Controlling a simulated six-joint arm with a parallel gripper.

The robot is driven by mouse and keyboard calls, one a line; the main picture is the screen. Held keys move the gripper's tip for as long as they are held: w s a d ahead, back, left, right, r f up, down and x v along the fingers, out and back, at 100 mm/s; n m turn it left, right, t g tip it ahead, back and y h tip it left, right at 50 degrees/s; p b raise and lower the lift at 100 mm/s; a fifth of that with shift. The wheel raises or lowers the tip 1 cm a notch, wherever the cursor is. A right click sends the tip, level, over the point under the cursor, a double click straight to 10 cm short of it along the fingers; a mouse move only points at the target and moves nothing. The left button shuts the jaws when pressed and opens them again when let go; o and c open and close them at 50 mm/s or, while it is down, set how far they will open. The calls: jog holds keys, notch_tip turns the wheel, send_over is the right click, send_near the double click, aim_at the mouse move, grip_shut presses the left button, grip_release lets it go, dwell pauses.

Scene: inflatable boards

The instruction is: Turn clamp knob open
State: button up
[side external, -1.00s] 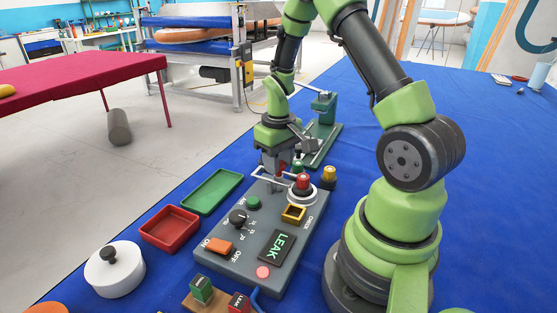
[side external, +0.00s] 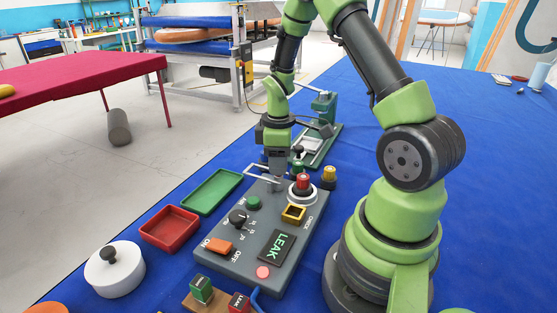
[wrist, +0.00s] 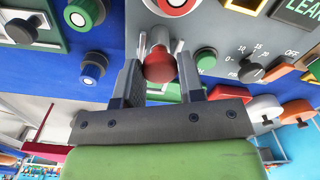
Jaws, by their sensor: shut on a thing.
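The clamp's red knob (wrist: 158,65) sits between my gripper's fingers in the wrist view, with a pale metal stem beyond it. My gripper (wrist: 160,80) is shut on this knob. In the side view my gripper (side external: 279,178) points down at the far end of the grey control panel (side external: 240,262), and its fingers hide the knob. Pale metal clamp bars (side external: 258,171) show beside the fingertips.
A red-topped fitting in a white ring (side external: 303,184) stands close to the right of my gripper. A green stand (side external: 322,110) is behind. Green (side external: 207,207) and red (side external: 168,240) trays lie left of the panel. Blue cloth at right is mostly clear.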

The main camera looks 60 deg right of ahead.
dwell(0.3)
jog(key=o, duration=0.9)
notch_tip(320, 180, up, 10)
dwell(0.4)
